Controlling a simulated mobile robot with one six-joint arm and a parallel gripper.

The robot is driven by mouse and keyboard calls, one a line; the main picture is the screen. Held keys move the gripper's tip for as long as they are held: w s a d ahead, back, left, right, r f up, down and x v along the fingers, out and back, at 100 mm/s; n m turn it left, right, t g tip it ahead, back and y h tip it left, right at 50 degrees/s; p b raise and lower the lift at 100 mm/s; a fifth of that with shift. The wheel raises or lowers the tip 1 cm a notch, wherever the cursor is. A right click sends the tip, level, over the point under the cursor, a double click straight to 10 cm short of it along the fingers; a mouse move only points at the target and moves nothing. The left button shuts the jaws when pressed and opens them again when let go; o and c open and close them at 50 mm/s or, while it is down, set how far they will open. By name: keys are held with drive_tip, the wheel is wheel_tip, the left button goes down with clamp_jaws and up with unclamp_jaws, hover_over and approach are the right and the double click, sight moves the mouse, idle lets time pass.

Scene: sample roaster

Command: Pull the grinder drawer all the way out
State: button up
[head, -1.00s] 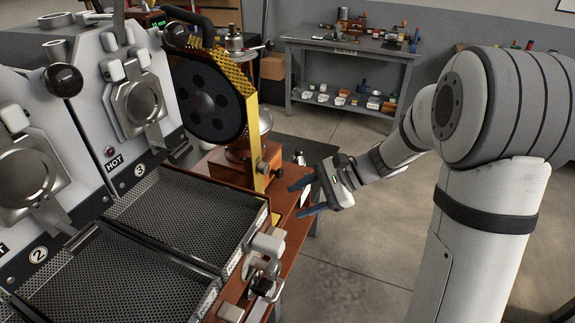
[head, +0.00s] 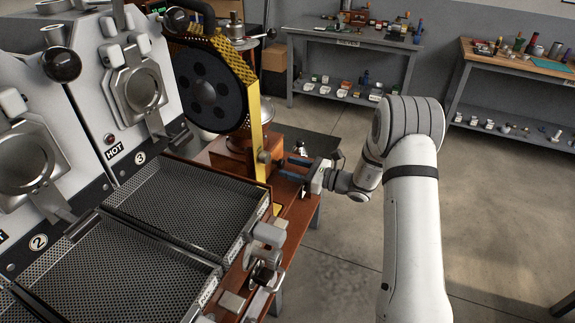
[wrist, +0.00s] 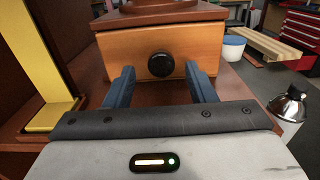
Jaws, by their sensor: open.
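The grinder drawer (wrist: 120,52) has a wooden front with a round black knob (wrist: 160,64) in its middle, and it looks shut in the wrist view. The grinder (head: 231,148) stands behind the yellow guard in the head view, which hides most of its wooden base. My gripper (wrist: 160,85) is open, with its two blue fingers on either side of the knob and apart from it. In the head view my gripper (head: 289,168) points left at the drawer front from the right.
A yellow guard post (wrist: 45,65) stands close on the left of the drawer. A steel container with a black lid (wrist: 288,104) is at the right. Perforated trays (head: 190,208) lie in front of the roaster.

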drive_tip(key=shift+x, duration=1.3)
clamp_jaws()
